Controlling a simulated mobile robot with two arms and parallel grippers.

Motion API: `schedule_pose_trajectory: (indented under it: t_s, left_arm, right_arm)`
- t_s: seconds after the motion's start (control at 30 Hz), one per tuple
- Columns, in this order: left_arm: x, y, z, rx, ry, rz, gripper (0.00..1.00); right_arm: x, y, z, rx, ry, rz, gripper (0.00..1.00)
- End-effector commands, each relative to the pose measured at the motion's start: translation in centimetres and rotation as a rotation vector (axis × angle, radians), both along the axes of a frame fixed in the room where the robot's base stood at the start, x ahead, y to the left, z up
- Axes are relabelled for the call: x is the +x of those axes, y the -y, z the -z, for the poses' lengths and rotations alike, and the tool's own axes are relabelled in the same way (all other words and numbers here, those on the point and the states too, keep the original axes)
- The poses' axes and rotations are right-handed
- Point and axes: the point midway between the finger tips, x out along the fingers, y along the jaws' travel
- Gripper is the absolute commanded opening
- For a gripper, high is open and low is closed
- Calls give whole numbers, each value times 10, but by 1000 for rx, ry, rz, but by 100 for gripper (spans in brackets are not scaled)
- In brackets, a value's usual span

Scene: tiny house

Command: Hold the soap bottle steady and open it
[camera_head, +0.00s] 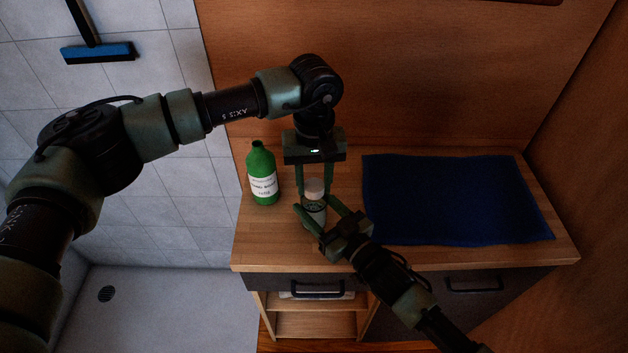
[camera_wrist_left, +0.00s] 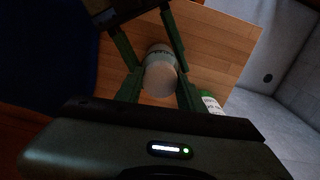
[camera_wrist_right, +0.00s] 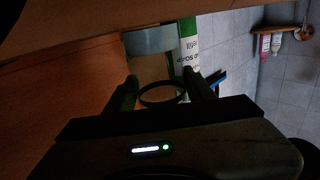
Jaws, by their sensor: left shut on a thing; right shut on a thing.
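My right gripper (camera_head: 316,207) reaches in from the front right and is shut on the bottle's body.
A green bottle (camera_head: 262,175) with a white label stands close by on the left. A dark blue cloth (camera_head: 450,200) covers the right of the counter (camera_head: 250,235). A wooden panel rises behind. A drawer and open shelf lie below the front edge.

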Motion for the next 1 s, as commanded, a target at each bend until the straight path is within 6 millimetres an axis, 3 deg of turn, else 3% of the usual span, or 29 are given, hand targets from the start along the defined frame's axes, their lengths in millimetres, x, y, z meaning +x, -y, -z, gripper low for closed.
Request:
schedule_pose_trajectory:
  t_s: [1.0]
  left_arm:
    - [0, 1, -2, 3, 5, -2136, 0]
  right_arm:
    - [0, 0, 0, 1, -1, 1, 0]
